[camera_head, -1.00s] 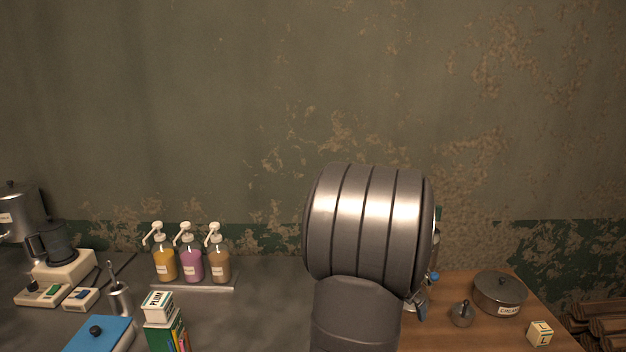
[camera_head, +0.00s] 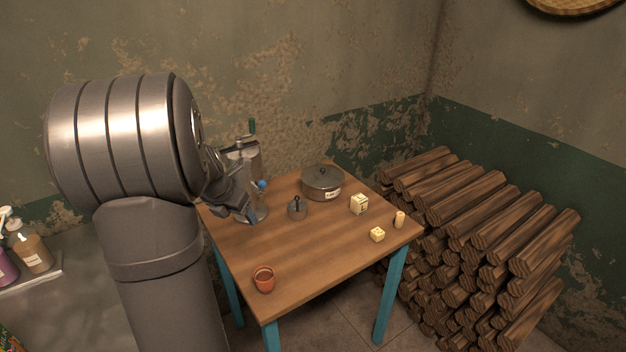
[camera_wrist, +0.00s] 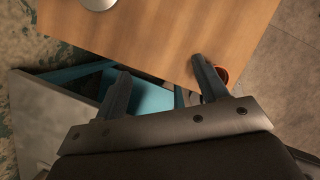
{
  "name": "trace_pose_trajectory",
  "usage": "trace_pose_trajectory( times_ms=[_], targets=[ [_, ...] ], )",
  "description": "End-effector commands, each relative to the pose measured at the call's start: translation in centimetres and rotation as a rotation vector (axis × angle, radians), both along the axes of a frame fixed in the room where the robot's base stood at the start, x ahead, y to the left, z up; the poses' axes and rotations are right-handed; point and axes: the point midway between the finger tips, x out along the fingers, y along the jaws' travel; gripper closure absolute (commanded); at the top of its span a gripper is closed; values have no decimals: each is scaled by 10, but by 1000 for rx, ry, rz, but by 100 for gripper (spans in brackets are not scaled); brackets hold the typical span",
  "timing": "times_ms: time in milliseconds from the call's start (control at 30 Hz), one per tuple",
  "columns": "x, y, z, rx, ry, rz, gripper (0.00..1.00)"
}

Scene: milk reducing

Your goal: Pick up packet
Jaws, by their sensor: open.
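No thing in view can be surely named the packet. A small pale lettered cube (camera_head: 359,204) stands on the wooden table (camera_head: 290,255), and a smaller yellowish block (camera_head: 377,234) lies nearer its right edge. My gripper (camera_wrist: 160,68) is open with nothing between its fingers, above the table's edge in the wrist view. In the head view it is partly hidden behind my arm, beside the table's left back corner. A colourful printed edge (camera_head: 10,340) shows at the bottom left, mostly cut off.
A lidded pot (camera_head: 322,184), a small dark lidded piece (camera_head: 297,209), a metal apparatus (camera_head: 245,155), a small pale cylinder (camera_head: 399,219) and a terracotta cup (camera_head: 264,280) stand on the table. Stacked logs (camera_head: 470,230) fill the right. Pump bottles (camera_head: 30,247) stand left. The table's middle is clear.

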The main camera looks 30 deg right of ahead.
Motion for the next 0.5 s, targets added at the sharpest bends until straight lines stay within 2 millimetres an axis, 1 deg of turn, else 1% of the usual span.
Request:
trace_pose_trajectory(
  times_ms=[67, 167, 267, 333, 400, 500],
  targets=[
    [0, 0, 1, -1, -1, 0, 34],
    [0, 0, 12, -2, -3, -1, 34],
    [1, 0, 35, -2, -7, 0, 34],
    [1, 0, 56, -2, -7, -1, 34],
    [8, -17, 53, 0, 0, -27, 34],
    [18, -39, 55, -1, 1, -63, 34]
  ],
)
